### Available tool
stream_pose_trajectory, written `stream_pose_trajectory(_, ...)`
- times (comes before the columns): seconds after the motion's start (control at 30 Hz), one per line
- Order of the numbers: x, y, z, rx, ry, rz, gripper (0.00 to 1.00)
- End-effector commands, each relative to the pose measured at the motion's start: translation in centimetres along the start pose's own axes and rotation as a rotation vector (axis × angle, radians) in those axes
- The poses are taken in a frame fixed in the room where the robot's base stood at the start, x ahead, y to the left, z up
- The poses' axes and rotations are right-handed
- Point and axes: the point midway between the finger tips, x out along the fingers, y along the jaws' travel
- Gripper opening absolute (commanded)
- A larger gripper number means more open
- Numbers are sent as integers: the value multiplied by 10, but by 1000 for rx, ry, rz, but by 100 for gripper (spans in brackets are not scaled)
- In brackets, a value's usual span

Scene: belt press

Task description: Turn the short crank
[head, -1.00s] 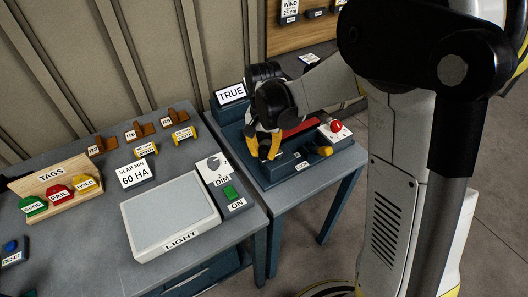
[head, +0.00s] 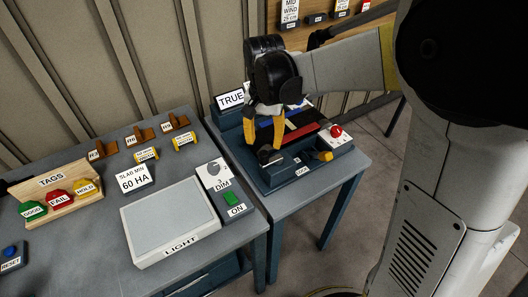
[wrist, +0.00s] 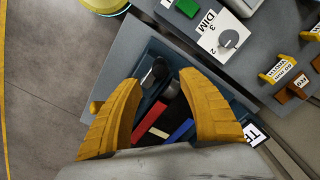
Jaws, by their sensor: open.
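The belt press (head: 285,180) stands on the right-hand table. A dark, stubby crank-like piece (head: 267,155) sits at its front left and also shows in the wrist view (wrist: 157,72); I take it as the short crank, though no label on it can be read. My gripper (head: 263,138) is open and empty, pointing down just above this piece. In the wrist view its two yellow fingers (wrist: 162,84) stand apart, with the dark piece between and beyond their tips. I see no contact. A yellow handle (head: 325,156) is at the press's front right.
Red (head: 301,133) and blue strips lie on the press behind the fingers. A red button (head: 336,131) is at the right, and a TRUE display (head: 230,99) at the back left. The left table holds a light panel (head: 172,220) and DIM box (head: 213,175).

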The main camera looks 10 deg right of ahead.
Motion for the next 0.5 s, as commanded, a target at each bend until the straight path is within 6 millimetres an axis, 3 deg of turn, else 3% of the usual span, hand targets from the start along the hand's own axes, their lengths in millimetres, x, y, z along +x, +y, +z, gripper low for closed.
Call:
stream_pose_trajectory(0.2, -37, 0, 0, 0, 0, 0, 48)
stream_pose_trajectory(0.5, -47, 0, 0, 0, 0, 0, 48)
